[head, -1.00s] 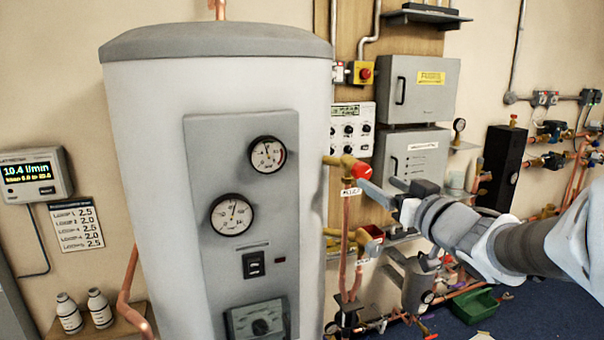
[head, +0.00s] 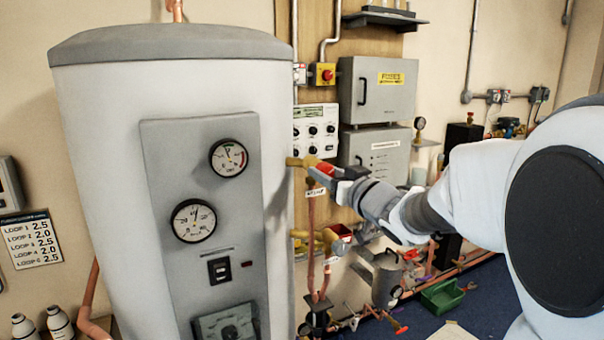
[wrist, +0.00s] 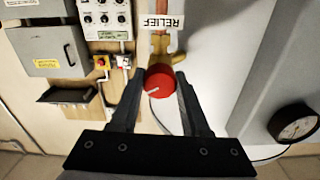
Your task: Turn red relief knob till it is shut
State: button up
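The red relief knob (wrist: 160,82) sits on a brass valve fitting in the wrist view. A white pointer line on its face points toward the lower left. In the head view the knob (head: 325,167) stands out from the right side of the white cylinder, partly hidden by my gripper (head: 340,174). In the wrist view my gripper (wrist: 160,78) is open, with one dark finger on each side of the knob. The gaps are narrow and I cannot tell whether either finger touches it. A RELIEF label (wrist: 163,22) hangs on the pipe beside it.
The white cylinder (head: 90,130) with its gauge panel stands close to the left of my gripper. Grey boxes (head: 377,90) and a white control panel (head: 315,128) are on the wall behind. Copper pipes run below the knob. A green tray (head: 441,297) lies on the floor.

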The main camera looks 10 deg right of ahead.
grip_shut()
jog(key=shift+f+n+b, duration=0.1)
jog(key=shift+n+b, duration=0.3)
jog(key=shift+n, duration=0.1)
jog(key=n+b, duration=0.3)
jog(key=n, duration=0.1)
jog(key=shift+n, duration=0.3)
jog(key=n+b, duration=0.3)
jog(key=n, duration=0.1)
jog(key=shift+n+b, duration=0.55)
jog(key=shift+n, duration=0.75)
jog(key=shift+n, duration=0.3)
